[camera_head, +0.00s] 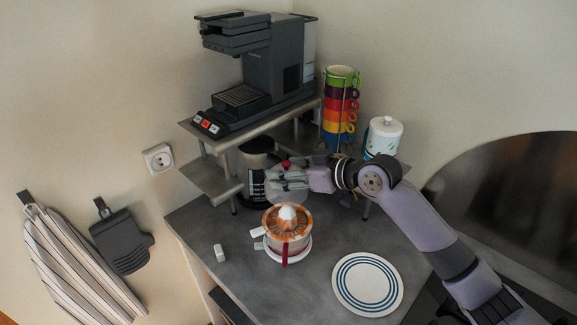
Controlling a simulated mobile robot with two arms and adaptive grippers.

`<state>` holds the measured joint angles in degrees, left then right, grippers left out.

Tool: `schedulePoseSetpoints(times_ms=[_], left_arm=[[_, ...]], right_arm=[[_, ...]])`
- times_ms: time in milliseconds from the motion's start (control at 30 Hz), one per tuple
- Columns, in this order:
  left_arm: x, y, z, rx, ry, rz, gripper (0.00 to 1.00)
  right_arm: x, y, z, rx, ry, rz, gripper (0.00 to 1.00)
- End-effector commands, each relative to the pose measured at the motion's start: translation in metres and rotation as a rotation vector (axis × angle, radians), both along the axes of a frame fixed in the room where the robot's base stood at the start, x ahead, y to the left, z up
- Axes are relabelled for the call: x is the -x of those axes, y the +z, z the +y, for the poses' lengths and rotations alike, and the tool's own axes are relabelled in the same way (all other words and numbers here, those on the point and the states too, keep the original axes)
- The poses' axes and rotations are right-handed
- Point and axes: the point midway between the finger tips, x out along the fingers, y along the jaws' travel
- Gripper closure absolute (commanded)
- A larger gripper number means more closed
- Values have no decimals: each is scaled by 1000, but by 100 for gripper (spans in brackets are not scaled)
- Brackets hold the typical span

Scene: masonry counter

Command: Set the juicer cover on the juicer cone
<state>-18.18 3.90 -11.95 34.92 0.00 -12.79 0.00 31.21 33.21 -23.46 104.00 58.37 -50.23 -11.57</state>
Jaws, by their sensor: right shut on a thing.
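The juicer (288,240) stands on the grey counter, with an orange-stained reamer and a pale cone tip (287,212) uncovered on top. My right gripper (282,180) comes in from the right and is shut on the juicer cover (285,196). The cover looks greyish and see-through, with a red knob (286,164) on top. The gripper holds it above and slightly behind the cone in the picture, apart from it. The fingers hide part of the cover. My left gripper is not in view.
A coffee machine (275,60) stands on a metal shelf (258,126) behind. Stacked coloured mugs (341,105) and a white lidded jar (384,136) are at the back right. A striped plate (367,284) lies front right. A small white block (219,252) lies left of the juicer.

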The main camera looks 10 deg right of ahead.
Motion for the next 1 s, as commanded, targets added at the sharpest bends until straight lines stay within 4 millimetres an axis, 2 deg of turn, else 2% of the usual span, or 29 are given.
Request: schedulePoseSetpoints(times_ms=[167,333,433,800,1000], left_arm=[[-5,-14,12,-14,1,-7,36],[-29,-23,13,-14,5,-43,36],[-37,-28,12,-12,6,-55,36],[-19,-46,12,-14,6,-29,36],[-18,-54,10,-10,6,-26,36]], right_arm=[[0,-15,0,0,-1,0,68],[0,-27,0,0,-1,1,68],[0,-34,0,0,-1,1,68],[0,-59,0,1,-1,2,68],[0,-73,0,0,-1,1,68]])
